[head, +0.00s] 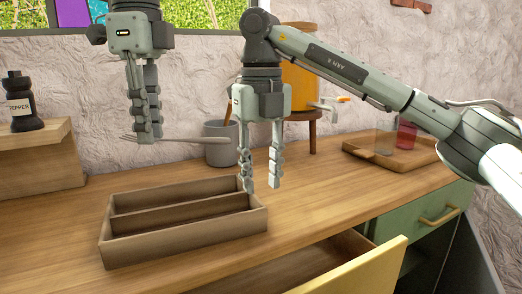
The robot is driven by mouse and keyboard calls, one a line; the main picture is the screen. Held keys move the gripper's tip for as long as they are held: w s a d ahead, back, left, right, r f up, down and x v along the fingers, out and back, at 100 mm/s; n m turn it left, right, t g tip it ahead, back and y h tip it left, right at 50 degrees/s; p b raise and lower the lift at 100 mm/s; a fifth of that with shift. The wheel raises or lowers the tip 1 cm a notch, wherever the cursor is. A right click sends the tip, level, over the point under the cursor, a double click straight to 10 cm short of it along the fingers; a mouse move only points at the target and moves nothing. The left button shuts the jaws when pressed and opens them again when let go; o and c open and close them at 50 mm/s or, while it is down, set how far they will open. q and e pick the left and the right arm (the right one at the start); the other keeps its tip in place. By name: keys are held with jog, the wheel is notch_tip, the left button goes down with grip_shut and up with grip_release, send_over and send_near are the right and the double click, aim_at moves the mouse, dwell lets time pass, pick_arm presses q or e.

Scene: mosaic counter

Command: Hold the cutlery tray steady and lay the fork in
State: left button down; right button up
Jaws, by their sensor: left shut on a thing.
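The wooden cutlery tray (190,240) sits on the counter in the head view, with a divider along its length. No cutlery shows in the visible parts of its compartments. My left gripper (146,138) is shut on the fork (190,140) and holds it level above the tray's back side, tines to the left and handle to the right. My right gripper (261,185) is open, pointing down at the tray's right end. Its left finger overlaps the tray's back right corner in the picture; whether it touches is unclear. Its right finger is outside the tray.
A grey mug (220,152) stands behind the tray. An orange dispenser (300,80) on a wooden stand is behind my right gripper. A board (375,158) with cups lies at the right. An open drawer (345,270) juts out in front.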

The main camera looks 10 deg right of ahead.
aim_at(261, 202)
jog(key=shift+f, duration=3.2)
grip_shut()
pick_arm(q)
jog(key=shift+s+f+n, duration=0.25)
jog(key=shift+f+n, duration=0.4)
jog(key=shift+f, duration=1.2)
jog(key=shift+s+f+n, duration=0.25)
jog(key=shift+f+n, duration=0.35)
jog(key=shift+f, duration=1.2)
jog(key=shift+s+f+n, duration=0.25)
jog(key=shift+f+n, duration=0.4)
jog(key=shift+f, duration=1.2)
